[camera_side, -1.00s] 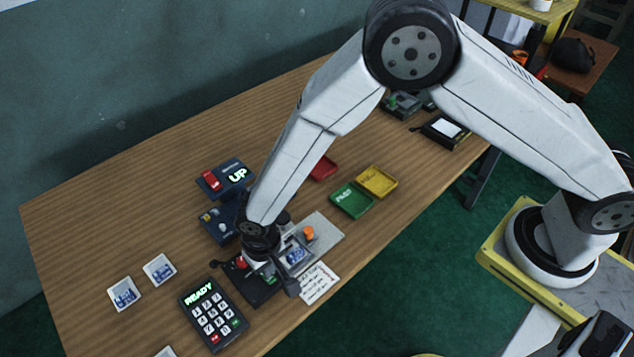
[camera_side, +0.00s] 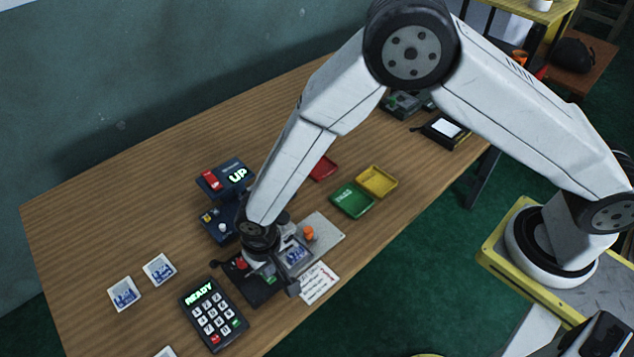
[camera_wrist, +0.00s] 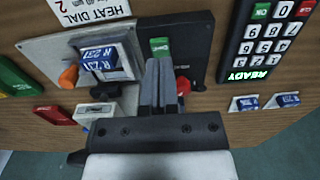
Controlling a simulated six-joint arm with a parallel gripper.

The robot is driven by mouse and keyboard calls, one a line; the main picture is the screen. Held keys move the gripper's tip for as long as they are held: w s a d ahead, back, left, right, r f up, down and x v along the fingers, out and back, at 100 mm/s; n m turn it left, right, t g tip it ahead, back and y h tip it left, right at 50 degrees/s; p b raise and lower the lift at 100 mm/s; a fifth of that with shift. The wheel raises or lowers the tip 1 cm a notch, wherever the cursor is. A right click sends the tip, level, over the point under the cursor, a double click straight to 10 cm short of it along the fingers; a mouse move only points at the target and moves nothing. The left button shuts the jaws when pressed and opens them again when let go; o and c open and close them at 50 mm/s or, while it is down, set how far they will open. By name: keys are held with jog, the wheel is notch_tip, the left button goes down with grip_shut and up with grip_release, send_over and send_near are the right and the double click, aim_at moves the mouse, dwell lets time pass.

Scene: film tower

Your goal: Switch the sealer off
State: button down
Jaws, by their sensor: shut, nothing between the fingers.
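The sealer is a dark base (camera_side: 258,291) joined to a grey plate (camera_side: 327,232), at the front of the table in the side view. In the wrist view its dark panel (camera_wrist: 200,35) carries a green switch (camera_wrist: 160,45) with white marks too small to read. A red knob (camera_wrist: 183,86) sits partly behind my fingers. An orange knob (camera_wrist: 68,75) is on the grey plate. My gripper (camera_wrist: 157,64) is shut and empty, its fingertips close to the green switch. I cannot tell whether they touch it. In the side view my wrist hides part of the sealer.
A keypad reading READY (camera_side: 213,314) stands left of the sealer. A blue unit showing UP (camera_side: 226,178) is behind it. Green (camera_side: 351,201) and yellow (camera_side: 376,181) trays lie to the right. Two picture cards (camera_side: 124,294) (camera_side: 159,269) lie at left.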

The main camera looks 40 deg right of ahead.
jog(key=shift+f, duration=1.25)
dwell(1.6)
jog(key=shift+r, duration=3.55)
jog(key=shift+d, duration=0.1)
jog(key=shift+w+d+r, duration=0.15)
jog(key=shift+w+r, duration=0.05)
jog(key=shift+r, duration=0.05)
jog(key=shift+t+y, duration=0.3)
jog(key=shift+t, duration=0.3)
jog(key=d+r, duration=0.1)
jog(key=d, duration=0.1)
jog(key=w+d+r, duration=0.1)
jog(key=d+r, duration=0.1)
jog(key=w+d+r, duration=0.1)
jog(key=d+r, duration=0.1)
jog(key=d, duration=0.1)
jog(key=shift+w+r, duration=0.2)
jog(key=shift+r, duration=0.05)
jog(key=s+d+r, duration=0.2)
jog(key=s+d, duration=0.1)
jog(key=d, duration=0.4)
jog(key=s+d+r+t, duration=0.1)
jog(key=s+d+r, duration=0.2)
jog(key=d, duration=0.4)
jog(key=s+d+r, duration=0.3)
jog(key=s+d, duration=0.1)
jog(key=d, duration=0.3)
